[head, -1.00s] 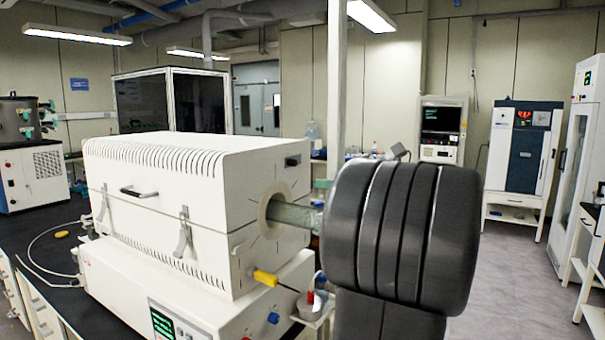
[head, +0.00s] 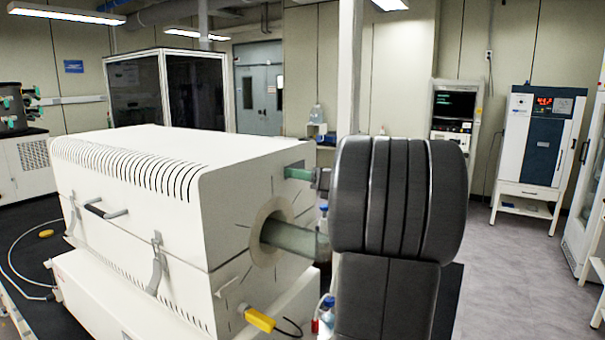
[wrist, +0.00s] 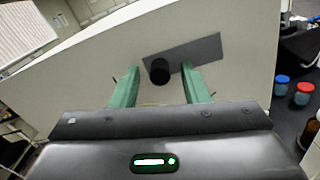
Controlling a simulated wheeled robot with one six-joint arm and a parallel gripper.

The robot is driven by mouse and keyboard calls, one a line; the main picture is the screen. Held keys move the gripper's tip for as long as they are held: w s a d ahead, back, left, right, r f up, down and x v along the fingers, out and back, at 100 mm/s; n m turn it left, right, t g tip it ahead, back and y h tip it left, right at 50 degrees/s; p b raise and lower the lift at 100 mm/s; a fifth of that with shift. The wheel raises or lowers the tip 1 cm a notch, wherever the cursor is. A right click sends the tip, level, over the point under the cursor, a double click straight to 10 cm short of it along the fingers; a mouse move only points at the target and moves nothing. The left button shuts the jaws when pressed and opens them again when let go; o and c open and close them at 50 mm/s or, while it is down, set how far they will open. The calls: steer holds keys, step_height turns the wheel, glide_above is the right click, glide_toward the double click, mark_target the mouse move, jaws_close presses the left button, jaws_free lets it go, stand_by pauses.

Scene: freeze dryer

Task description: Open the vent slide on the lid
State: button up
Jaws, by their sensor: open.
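The vent slide shows in the wrist view as a dark grey plate (wrist: 205,50) with a round black knob (wrist: 160,72), on the pale end face of the lid (wrist: 90,62). My gripper (wrist: 160,68) is open, its two green fingers to the left and right of the knob. I cannot tell whether they touch it. In the head view the white lid (head: 120,175) forms the upper half of the furnace. A green finger of my gripper (head: 299,173) is at the upper right of the lid's end face, and the slide is mostly hidden there.
A greenish tube (head: 290,238) sticks out of the furnace's end below my gripper. A yellow plug (head: 260,319) sits lower on that face. Blue- and red-capped bottles (wrist: 281,85) stand on the dark bench.

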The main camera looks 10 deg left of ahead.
jaws_close()
steer(key=s+b, duration=0.1)
steer(key=b, duration=0.1)
steer(key=s+a+b, duration=0.1)
steer(key=s+b, duration=0.3)
steer(key=shift+a+f, duration=0.1)
steer(key=shift+a, duration=0.3)
jaws_free()
steer(key=shift+s, duration=0.15)
